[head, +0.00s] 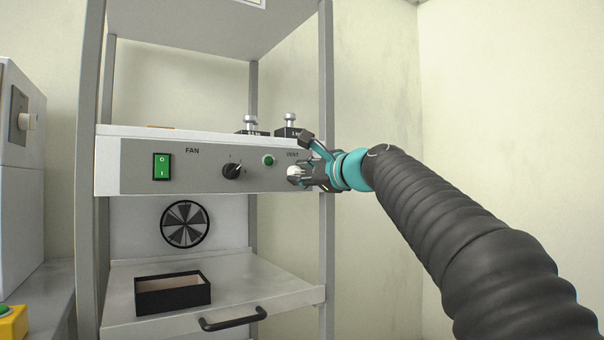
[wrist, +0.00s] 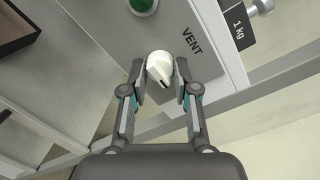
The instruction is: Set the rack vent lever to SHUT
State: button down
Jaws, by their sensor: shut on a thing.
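The rack vent lever (wrist: 159,68) is a small white knob with a dark pointer mark, on the grey panel below the VENT label (wrist: 192,41). In the head view the lever (head: 294,173) shows as a white tip at the panel's right end. My gripper (wrist: 160,80) has its two fingers on either side of the lever, shut on it. In the head view my gripper (head: 303,172) reaches the panel from the right and hides most of the lever. I cannot read any SHUT mark around it.
The panel (head: 212,181) also carries a green FAN switch (head: 161,167), a black dial (head: 232,171) and a green button (head: 268,160). Weights (head: 291,125) stand on the shelf above. An open black box (head: 172,293) sits on the lower drawer. A rack post (head: 327,230) stands close by.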

jog(key=shift+n, duration=0.4)
jog(key=n, duration=0.3)
jog(key=shift+r+n+h, duration=0.1)
jog(key=shift+n+h, duration=0.2)
jog(key=shift+n, duration=0.1)
jog(key=n, duration=0.4)
jog(key=n+h, duration=0.1)
jog(key=n, duration=0.3)
jog(key=shift+r, duration=0.1)
jog(key=shift+s+a+n+h+b, duration=0.1)
jog(key=shift+n+h+b, duration=0.35)
jog(key=shift+n, duration=1.55)
jog(key=c, duration=0.9)
grip_release()
jog(key=shift+o, duration=0.2)
